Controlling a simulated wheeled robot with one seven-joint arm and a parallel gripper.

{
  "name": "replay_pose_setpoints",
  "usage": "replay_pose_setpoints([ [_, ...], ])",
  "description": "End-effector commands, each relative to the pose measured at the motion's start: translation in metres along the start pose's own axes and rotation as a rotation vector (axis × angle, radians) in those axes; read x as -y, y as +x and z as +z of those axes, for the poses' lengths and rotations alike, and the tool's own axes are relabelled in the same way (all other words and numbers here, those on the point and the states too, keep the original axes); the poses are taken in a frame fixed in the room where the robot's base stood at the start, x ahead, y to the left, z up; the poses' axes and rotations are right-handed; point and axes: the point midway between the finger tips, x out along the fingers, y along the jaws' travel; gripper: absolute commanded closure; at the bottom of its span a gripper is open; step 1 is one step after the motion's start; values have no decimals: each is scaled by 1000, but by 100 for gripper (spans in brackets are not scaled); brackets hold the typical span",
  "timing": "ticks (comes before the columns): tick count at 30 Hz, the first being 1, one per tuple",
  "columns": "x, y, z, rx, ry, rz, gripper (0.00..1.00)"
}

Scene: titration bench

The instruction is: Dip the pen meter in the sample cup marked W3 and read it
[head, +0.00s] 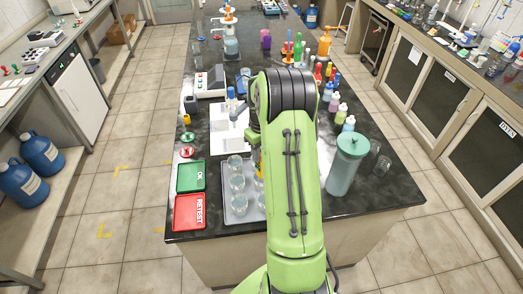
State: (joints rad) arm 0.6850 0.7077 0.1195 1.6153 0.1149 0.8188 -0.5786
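Several clear sample cups stand on a grey tray (229,217) near the front of the dark bench. One cup (235,163) is at its back left, with another cup (237,183) and a third cup (239,204) in front of it. More cups are partly hidden by my green arm, and no W3 mark can be read. A narrow yellow thing (257,163) shows at the arm's left edge; I cannot tell whether it is the pen meter. My gripper is hidden behind my arm.
A green OK tray (191,177) and a red RETEST tray (189,212) lie left of the cups. A teal lidded jug (346,168) and a clear glass (382,166) stand to the right. Small bottles (338,104) line the right side. A white sheet (226,138) lies behind the cups.

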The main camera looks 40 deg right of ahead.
Motion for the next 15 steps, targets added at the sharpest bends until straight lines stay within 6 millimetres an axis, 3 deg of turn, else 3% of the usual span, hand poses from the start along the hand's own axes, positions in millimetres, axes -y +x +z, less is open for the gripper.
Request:
replay_pose_setpoints([
  [15,0,20,0,0,0,0,100],
])
